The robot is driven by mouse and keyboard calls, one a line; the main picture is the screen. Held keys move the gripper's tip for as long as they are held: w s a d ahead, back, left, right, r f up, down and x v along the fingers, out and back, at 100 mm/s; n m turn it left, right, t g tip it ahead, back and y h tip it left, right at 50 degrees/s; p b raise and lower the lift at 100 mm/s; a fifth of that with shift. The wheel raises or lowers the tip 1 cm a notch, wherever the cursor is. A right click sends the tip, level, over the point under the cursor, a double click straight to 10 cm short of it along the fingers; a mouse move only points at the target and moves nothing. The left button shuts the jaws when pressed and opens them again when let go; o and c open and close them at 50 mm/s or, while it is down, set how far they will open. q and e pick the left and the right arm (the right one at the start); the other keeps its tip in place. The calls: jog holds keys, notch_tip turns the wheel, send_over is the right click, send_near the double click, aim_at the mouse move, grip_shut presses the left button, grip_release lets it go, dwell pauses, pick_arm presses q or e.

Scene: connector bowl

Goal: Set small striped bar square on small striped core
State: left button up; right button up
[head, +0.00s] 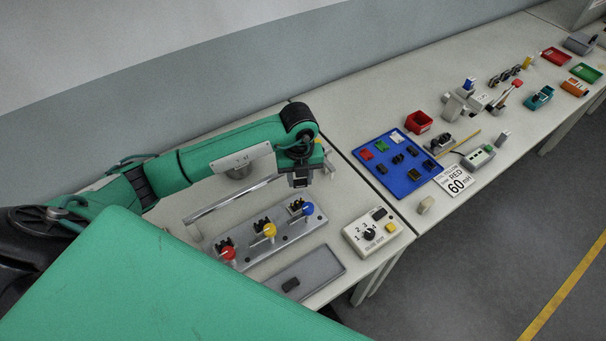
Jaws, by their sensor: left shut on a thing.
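My left gripper (299,181) hangs pointing down above the back right of the near table, behind the grey plate with the coloured knobs. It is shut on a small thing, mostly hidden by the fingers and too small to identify. I cannot make out stripes on anything at this size, so I cannot say for sure which piece is the small striped bar or the small striped core. My right gripper is not in view.
A grey plate (245,246) carries red, yellow and blue knobs. A grey tray (322,265) lies in front, a dial box (362,240) to the right.

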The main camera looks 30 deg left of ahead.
aim_at(297, 180)
pick_arm(q)
jog(key=n, duration=0.3)
jog(key=shift+a+f, duration=0.2)
jog(key=shift+a, duration=0.05)
jog(key=shift+a+f+n, duration=0.25)
jog(key=shift+n, duration=0.75)
jog(key=shift+f, duration=0.1)
jog(key=shift+f+b, duration=0.7)
jog(key=shift+f, duration=0.25)
jog(key=shift+f+b, duration=2.4)
jog(key=shift+f, duration=0.85)
jog(key=o, duration=1.1)
jog(key=shift+c, duration=0.2)
